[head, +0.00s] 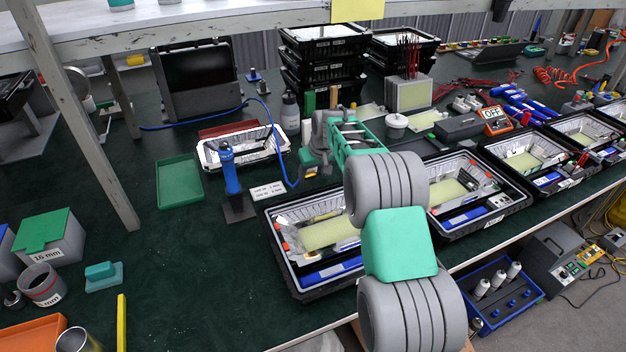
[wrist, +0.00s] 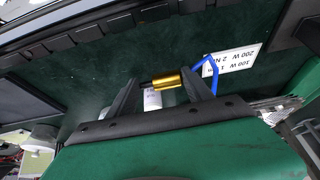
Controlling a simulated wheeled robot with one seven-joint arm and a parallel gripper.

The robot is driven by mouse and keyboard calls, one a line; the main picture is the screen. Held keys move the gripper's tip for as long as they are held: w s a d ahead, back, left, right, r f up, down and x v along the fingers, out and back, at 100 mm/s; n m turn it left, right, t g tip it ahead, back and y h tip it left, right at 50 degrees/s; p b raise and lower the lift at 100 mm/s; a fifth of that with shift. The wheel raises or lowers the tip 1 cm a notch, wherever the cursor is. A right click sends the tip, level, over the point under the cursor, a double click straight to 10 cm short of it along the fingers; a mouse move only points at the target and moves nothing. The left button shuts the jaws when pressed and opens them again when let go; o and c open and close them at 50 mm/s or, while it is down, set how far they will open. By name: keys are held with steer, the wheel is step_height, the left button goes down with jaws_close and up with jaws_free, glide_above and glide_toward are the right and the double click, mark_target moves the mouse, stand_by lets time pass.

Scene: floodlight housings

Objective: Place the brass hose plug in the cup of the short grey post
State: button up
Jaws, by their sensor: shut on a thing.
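My gripper (wrist: 162,88) is shut on the brass hose plug (wrist: 167,80), a shiny gold cylinder lying crosswise between the fingers in the wrist view. In the head view my gripper (head: 311,172) is over the bench, right of the label card, with a small yellow-gold bit of the plug (head: 310,173) at its tip. The plug appears held above the green mat. I cannot clearly make out the short grey post or its cup in either view; my arm hides part of the bench.
A blue-handled upright tool (head: 228,170) on a black base and the label card (head: 268,190) stand left of my gripper. A blue hose (head: 278,140) runs close by. A floodlight housing (head: 290,287) lies nearer.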

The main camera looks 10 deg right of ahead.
mark_target(311, 186)
steer(key=shift+w+f, duration=0.25)
steer(key=shift+f, duration=0.05)
steer(key=shift+w+f, duration=0.1)
steer(key=shift+f, duration=1.8)
steer(key=o, duration=1.6)
steer(key=shift+c, duration=0.2)
steer(key=shift+r, duration=0.1)
